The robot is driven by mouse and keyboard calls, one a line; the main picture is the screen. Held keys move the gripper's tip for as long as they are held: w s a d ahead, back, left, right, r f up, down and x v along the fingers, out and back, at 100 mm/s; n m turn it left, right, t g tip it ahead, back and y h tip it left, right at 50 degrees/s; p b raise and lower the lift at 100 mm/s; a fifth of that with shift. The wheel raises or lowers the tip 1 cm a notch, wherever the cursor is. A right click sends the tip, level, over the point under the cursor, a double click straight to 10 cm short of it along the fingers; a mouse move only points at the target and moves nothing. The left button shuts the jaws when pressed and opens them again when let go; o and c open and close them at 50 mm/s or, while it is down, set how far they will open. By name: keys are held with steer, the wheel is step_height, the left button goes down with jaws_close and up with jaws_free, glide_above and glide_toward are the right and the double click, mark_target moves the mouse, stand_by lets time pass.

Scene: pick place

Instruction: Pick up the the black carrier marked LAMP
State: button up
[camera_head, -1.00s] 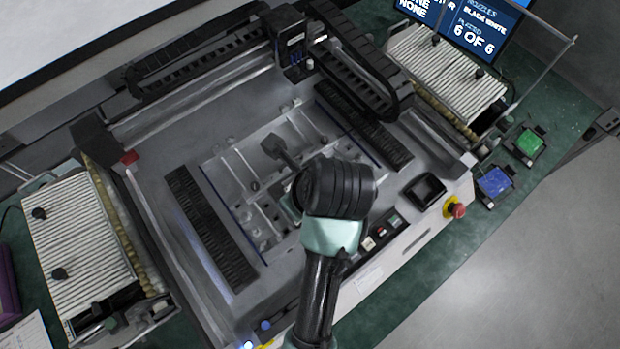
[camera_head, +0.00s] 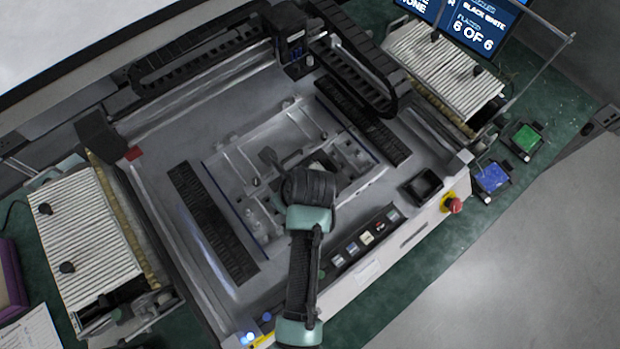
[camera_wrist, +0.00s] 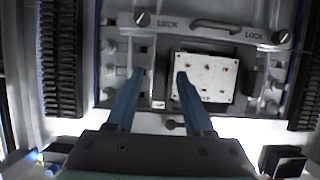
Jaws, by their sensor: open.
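A white board (camera_wrist: 217,78) with small red dots sits in the machine's bed in the wrist view, with dark carrier parts (camera_wrist: 249,84) showing beside it. I cannot read a LAMP mark on it, so I cannot tell whether this is the carrier named. My gripper (camera_wrist: 161,74) is open, its two blue fingers apart. The right fingertip overlaps the board's left edge in the picture; the left one lies over the grey fixture. I cannot tell whether they touch. In the head view my wrist hides the fingers and much of the bed.
A grey bar marked LOCK (camera_wrist: 200,28) with a handle crosses beyond the board. Black brush-like strips (camera_head: 212,222) flank the bed. A gantry (camera_head: 290,40) stands behind. Green (camera_head: 525,138) and blue (camera_head: 492,177) boards in black holders lie on the mat at right. A red button (camera_head: 453,204) is nearby.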

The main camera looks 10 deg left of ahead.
steer(key=shift+x, duration=0.8)
jaws_close()
